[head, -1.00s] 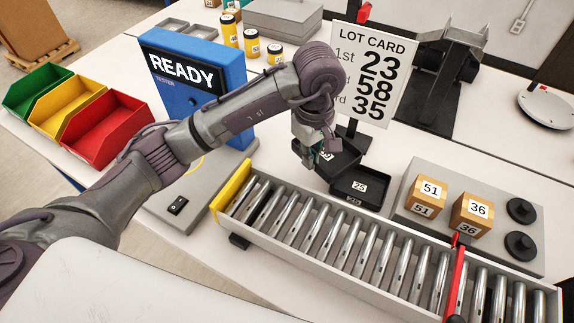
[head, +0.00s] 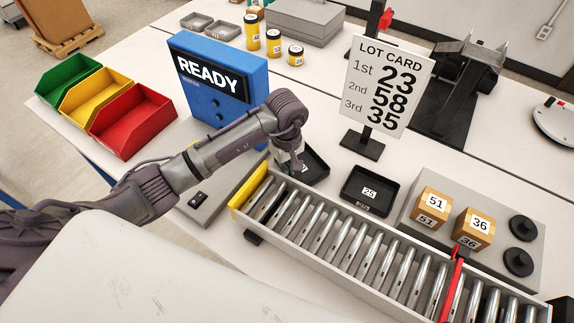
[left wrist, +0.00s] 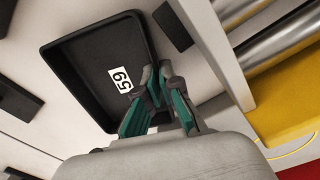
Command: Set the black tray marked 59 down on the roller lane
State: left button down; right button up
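The black tray marked 59 (head: 314,168) is behind the yellow-ended left part of the roller lane (head: 330,232). It also shows in the left wrist view (left wrist: 85,62), with its label facing up. My left gripper (head: 293,166) is shut on the tray's near wall, its fingertips (left wrist: 154,88) close together at the rim. The arm partly covers the tray in the head view. The tray is beside the rollers, not over them; its height above the table is hard to tell. My right gripper is not in view.
Another black tray marked 25 (head: 368,190) lies to the right, behind the lane. A red bar (head: 452,288) crosses the lane. Boxes 51 (head: 432,206) and 36 (head: 474,228) stand on a grey panel. The rollers left of the bar are bare.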

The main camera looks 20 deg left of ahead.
pick_arm(q)
jog(key=shift+f, duration=0.2)
jog(key=c, duration=1.3)
grip_release()
jog(key=shift+r, duration=0.1)
